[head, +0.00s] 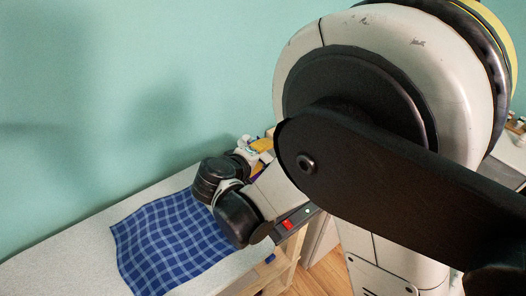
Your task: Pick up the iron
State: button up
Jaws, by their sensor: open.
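I cannot make out the iron in the head view. My own arm crosses the scene from the right, and its dark wrist parts hang over the far end of a table with a light top (55,255). They hide part of the tabletop and anything behind them. My gripper's fingers do not show; they are hidden behind the wrist or outside the view.
A blue checked cloth (165,245) lies slightly rumpled on the table. Small white and orange-yellow items (262,145) stand beyond my wrist against the green wall. A red item (287,224) lies near a wooden frame (291,254). The table's left part is clear.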

grip_shut()
jog(key=shift+r, duration=0.1)
jog(key=shift+r, duration=0.15)
